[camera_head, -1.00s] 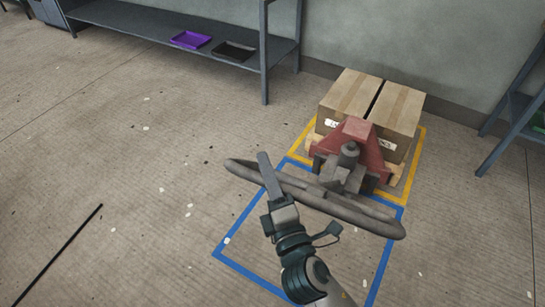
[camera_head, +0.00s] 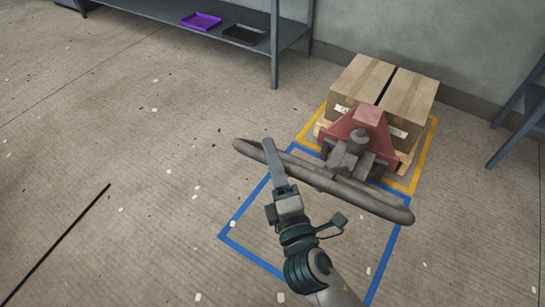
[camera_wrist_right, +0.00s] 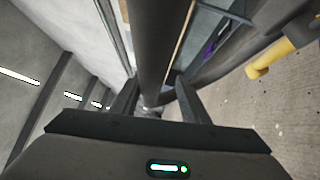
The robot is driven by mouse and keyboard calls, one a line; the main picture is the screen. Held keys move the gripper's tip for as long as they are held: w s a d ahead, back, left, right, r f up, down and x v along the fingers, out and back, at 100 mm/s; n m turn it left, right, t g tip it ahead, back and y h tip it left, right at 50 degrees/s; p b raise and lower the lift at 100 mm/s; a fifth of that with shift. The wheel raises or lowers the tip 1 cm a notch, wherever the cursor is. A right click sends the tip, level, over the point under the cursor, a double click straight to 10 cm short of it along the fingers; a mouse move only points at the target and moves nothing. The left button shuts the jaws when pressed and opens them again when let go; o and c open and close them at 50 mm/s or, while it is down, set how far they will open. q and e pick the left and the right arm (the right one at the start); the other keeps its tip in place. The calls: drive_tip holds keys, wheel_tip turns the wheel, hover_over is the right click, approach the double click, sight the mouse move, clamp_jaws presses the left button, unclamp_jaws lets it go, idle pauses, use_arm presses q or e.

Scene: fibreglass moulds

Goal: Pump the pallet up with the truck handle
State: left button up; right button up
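The red pallet truck (camera_head: 349,128) stands with its forks end at a wooden pallet (camera_head: 406,158) that carries cardboard boxes (camera_head: 360,80). Its long dark handle (camera_head: 360,192) stretches crosswise in front of the truck, nearer to me. My right gripper (camera_head: 270,155) is at the left part of the handle. In the right wrist view the handle bar (camera_wrist_right: 155,45) runs between the two fingers (camera_wrist_right: 157,98), which look closed around it. My left gripper is out of view. The pallet's underside and the forks are hidden, so its height off the floor is unclear.
A yellow outline (camera_head: 432,135) surrounds the pallet, and a blue outline (camera_head: 250,260) lies under the handle. A grey shelf (camera_head: 255,35) holds a purple tray (camera_head: 201,20) and a black tray (camera_head: 243,34). Another rack stands at right. The left floor is mostly clear.

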drive_tip(key=shift+s+f, duration=0.1)
drive_tip(key=shift+s, duration=0.05)
